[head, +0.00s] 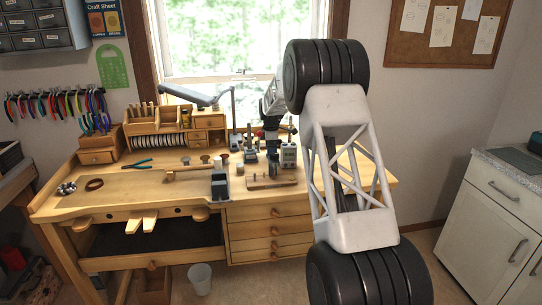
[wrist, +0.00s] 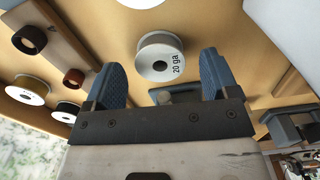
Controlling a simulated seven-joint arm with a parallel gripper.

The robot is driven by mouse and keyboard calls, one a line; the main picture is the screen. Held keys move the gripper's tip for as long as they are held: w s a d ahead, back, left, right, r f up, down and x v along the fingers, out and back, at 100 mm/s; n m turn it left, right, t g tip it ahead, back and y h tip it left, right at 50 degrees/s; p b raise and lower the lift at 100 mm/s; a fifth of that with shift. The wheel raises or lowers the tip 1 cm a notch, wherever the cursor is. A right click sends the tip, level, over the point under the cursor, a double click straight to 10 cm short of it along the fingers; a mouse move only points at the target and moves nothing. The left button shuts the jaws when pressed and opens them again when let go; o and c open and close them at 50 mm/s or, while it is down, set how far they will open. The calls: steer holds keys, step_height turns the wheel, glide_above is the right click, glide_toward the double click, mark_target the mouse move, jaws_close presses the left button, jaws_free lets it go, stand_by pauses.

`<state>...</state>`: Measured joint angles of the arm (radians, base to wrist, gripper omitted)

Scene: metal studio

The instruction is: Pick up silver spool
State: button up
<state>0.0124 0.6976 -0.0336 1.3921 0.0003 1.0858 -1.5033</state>
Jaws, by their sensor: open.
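A pale silver spool (wrist: 160,60) with a grey round face marked "20 ga" is in the upper middle of the wrist view. My gripper (wrist: 160,72) has its two blue fingers spread wide, one on each side of the spool in the picture. The spool appears beyond the fingertips, with nothing between the fingers touching it that I can see. In the head view, my gripper (head: 272,152) points down over the back right part of the workbench. I cannot tell the silver spool apart there among the small items.
Other labelled spools (wrist: 28,90) lie at the left of the wrist view, by a wooden rack with dark rings (wrist: 30,39). On the workbench (head: 110,200) are a small vise (head: 220,184) and pliers (head: 137,164). The bench's front left is mostly clear.

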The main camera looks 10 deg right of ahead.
steer(key=shift+f, duration=0.6)
steer(key=shift+c, duration=0.4)
steer(key=c, duration=0.9)
